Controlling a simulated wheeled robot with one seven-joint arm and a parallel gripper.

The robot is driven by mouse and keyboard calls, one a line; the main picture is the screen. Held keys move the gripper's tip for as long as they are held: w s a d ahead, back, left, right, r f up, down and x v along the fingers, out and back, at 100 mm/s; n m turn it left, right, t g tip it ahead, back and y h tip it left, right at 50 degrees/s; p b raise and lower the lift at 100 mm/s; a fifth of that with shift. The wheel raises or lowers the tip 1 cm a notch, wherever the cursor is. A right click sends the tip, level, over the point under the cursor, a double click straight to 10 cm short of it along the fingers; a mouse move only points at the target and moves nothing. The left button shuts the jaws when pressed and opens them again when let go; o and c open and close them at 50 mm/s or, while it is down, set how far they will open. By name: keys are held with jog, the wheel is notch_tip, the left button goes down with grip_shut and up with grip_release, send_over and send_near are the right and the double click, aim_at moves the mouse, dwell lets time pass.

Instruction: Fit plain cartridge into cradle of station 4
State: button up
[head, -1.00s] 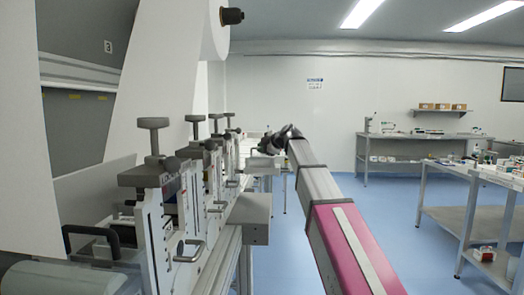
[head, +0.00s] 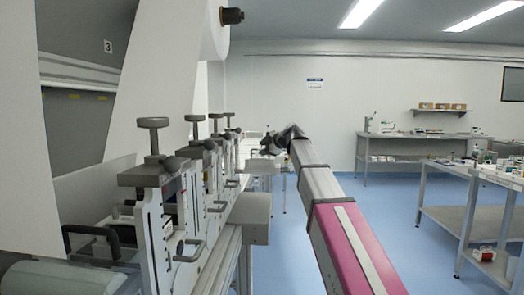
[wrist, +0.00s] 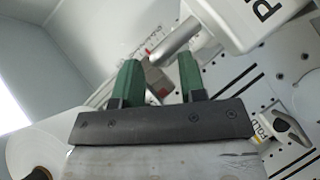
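In the wrist view, my gripper (wrist: 160,80) has two green fingers standing apart with nothing held between them. A grey cylinder (wrist: 176,42) attached to a white housing (wrist: 245,18) shows just beyond the fingertips; I cannot tell whether it touches them. In the head view, my arm reaches away along the right side of the machine, and its dark end is small and far off. I cannot make out the plain cartridge in either view. Station 4 and its cradle cannot be told apart from the row of stations (head: 165,195).
A panel marked FOLD (wrist: 283,130) lies at the right of the wrist view, and a white roll (wrist: 35,150) at lower left. A grey block (head: 249,217) juts from the machine. A bench (head: 475,205) stands to the right. Blue floor (head: 395,210) lies open between.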

jog(key=v, duration=1)
jog(key=shift+s+d, duration=0.15)
jog(key=shift+s, duration=0.05)
jog(key=shift+r, duration=0.1)
